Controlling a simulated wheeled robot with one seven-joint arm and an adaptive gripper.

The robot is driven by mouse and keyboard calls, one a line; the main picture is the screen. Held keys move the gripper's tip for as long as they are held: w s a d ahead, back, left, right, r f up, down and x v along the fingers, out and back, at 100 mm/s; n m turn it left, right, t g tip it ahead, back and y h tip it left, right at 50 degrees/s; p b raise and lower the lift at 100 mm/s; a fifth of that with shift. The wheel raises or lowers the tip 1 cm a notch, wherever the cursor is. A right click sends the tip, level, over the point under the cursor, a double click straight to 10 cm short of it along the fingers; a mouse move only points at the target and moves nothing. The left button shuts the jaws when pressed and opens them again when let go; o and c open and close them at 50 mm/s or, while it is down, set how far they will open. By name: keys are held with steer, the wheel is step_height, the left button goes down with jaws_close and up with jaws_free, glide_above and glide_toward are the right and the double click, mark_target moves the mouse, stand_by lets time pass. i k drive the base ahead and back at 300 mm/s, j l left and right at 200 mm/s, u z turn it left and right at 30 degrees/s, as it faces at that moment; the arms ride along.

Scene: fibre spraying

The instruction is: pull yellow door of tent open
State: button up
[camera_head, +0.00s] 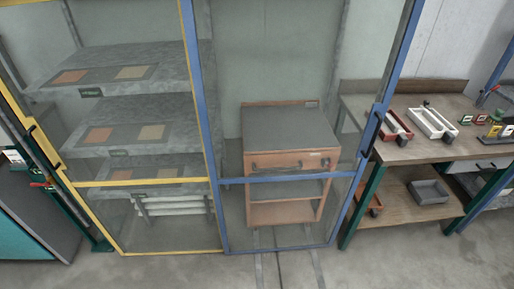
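The tent's yellow-framed door (140,183) stands on the left in the head view, with clear panels. It looks closed, its right edge meeting the blue-framed door (285,180). A dark handle (33,130) sits on the yellow door's left side, at about mid height. The blue door has a dark handle (378,115) on its right side. My gripper is not in view.
Inside the tent, grey shelves (150,58) hold flat panels, and an orange cabinet (290,190) stands behind the blue door. A wooden workbench (440,150) with trays is at right. A teal-sided cabinet (22,235) is at far left. The grey floor in front is clear.

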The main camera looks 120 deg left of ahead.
mark_target(40, 133)
steer(key=u, duration=4.95)
steer(key=i+u, duration=0.35)
steer(key=i+j+u, duration=0.1)
steer(key=u, duration=0.25)
steer(key=i+l+u, duration=0.1)
steer(key=i+u, duration=0.3)
steer(key=k, duration=0.05)
